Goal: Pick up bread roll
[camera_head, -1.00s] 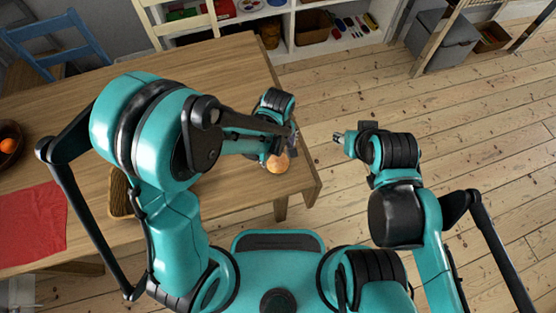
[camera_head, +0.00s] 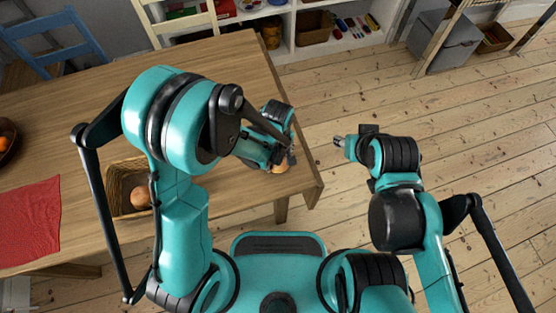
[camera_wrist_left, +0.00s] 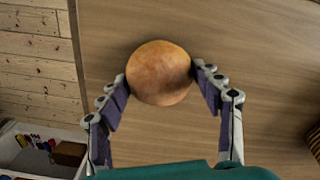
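A round brown bread roll (camera_head: 280,167) sits near the right end of the wooden table, partly hidden by my left gripper (camera_head: 284,158) in the head view. In the left wrist view the roll (camera_wrist_left: 159,73) lies between the spread fingertips of my left gripper (camera_wrist_left: 160,72). The fingers are open, one on each side of the roll and close to its edges; contact is not clear. A second roll (camera_head: 141,197) lies in a wicker basket (camera_head: 127,174). My right gripper (camera_head: 340,141) is empty over the floor, away from the table; its finger gap is too small to judge.
The wooden table (camera_head: 80,110) carries a red cloth (camera_head: 28,222) and a bowl of fruit (camera_head: 6,140) at the left. A blue chair (camera_head: 62,42) and shelves (camera_head: 285,45) stand behind it. Floor to the right is clear.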

